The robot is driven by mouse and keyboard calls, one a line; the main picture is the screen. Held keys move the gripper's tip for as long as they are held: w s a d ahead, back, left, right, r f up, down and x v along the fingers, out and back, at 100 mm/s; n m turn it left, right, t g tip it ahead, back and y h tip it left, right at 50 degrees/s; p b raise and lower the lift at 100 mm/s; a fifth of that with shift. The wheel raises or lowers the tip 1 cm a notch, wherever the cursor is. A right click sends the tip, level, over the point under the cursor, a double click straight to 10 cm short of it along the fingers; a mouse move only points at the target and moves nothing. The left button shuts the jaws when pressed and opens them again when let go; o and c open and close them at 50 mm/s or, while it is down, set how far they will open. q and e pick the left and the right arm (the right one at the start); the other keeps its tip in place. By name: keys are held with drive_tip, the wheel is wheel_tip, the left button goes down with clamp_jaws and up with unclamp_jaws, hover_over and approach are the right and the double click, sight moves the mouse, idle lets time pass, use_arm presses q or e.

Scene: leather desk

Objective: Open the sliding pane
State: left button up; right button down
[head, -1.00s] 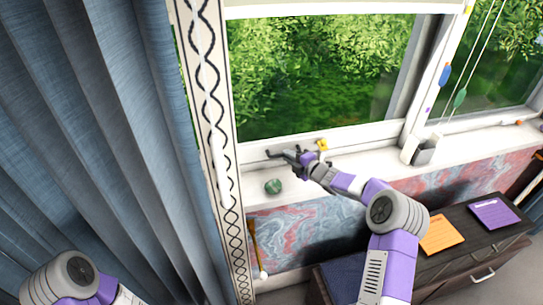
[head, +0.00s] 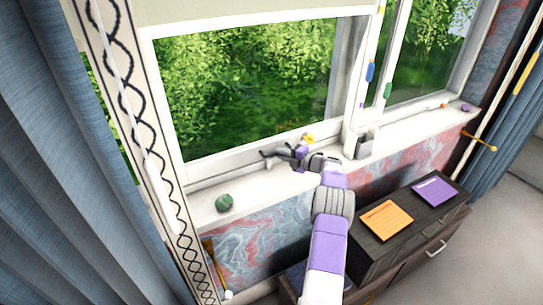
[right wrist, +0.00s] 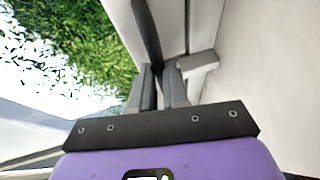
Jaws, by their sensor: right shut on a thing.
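The sliding pane's white frame (head: 228,165) surrounds a large sheet of glass, with green foliage behind it. My right gripper (head: 276,154) is at its lower rail, just above the sill, shut on the pane's handle. The fingers largely hide the handle in the head view. In the right wrist view my two grey fingers (right wrist: 160,88) are close together on a dark bar-shaped handle (right wrist: 147,32) beside the white frame. A small yellow thing (head: 309,138) is on the lower rail just right of the gripper. My left gripper is out of view.
A green ball (head: 224,203) sits on the white sill left of my gripper. A grey box (head: 364,146) stands on the sill to the right. A dark cabinet (head: 400,245) with orange and purple notes stands below. Blue curtain (head: 50,190) hangs at left.

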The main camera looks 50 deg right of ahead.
drive_tip(key=shift+s+d+h, duration=0.2)
drive_tip(key=shift+d+h, duration=0.1)
drive_tip(key=shift+d, duration=0.3)
drive_tip(key=c, duration=1.1)
unclamp_jaws()
drive_tip(key=shift+a, duration=0.15)
drive_tip(key=s, duration=0.2)
drive_tip(key=s+r, duration=0.1)
drive_tip(key=s, duration=0.4)
drive_tip(key=shift+s+r, duration=0.2)
drive_tip(key=shift+r, duration=0.05)
drive_tip(key=shift+p, duration=0.3)
